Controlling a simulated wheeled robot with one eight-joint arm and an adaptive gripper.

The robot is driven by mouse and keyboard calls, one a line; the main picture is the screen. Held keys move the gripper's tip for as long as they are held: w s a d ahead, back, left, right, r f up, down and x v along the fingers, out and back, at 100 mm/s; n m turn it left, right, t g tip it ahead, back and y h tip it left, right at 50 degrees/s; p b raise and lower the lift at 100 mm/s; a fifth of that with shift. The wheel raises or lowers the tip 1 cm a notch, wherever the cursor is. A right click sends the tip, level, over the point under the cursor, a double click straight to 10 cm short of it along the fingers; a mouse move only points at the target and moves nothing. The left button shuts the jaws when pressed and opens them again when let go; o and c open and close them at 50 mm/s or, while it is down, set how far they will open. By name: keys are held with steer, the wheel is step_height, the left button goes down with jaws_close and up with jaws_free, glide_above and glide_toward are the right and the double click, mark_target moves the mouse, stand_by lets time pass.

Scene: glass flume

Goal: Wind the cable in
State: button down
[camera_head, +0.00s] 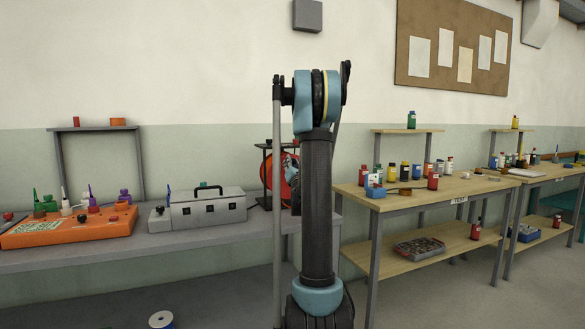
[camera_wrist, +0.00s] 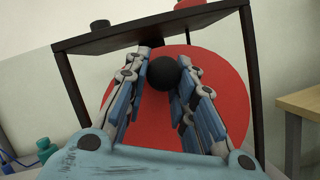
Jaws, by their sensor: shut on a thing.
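A red cable reel (camera_wrist: 222,79) hangs in a dark frame (camera_wrist: 250,65) at the right end of the grey bench. A black ball knob (camera_wrist: 164,73) sits in front of the reel's red disc. My gripper (camera_wrist: 163,78) is shut on the knob, with one finger on each side of it. In the head view the reel (camera_head: 268,172) shows to the left of my arm, which hides much of it and of my gripper.
A grey box with a handle (camera_head: 207,208) stands left of the reel on the grey bench (camera_head: 160,250). Wooden tables (camera_head: 440,192) with bottles stand at the right. A white spool (camera_head: 161,319) lies low in front.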

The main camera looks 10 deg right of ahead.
steer(key=shift+s+a+f+n+y, duration=0.1)
steer(key=shift+a+n+y, duration=0.25)
steer(key=shift+n, duration=0.3)
steer(key=shift+a+f+n+y, duration=0.1)
steer(key=shift+a+n+y, duration=0.15)
steer(key=shift+n+y, duration=0.3)
steer(key=c, duration=1.3)
jaws_free()
steer(key=shift+r, duration=0.1)
steer(key=shift+c, duration=0.2)
steer(key=v, duration=1.2)
steer(key=shift+f, duration=0.3)
steer(key=shift+a, duration=0.1)
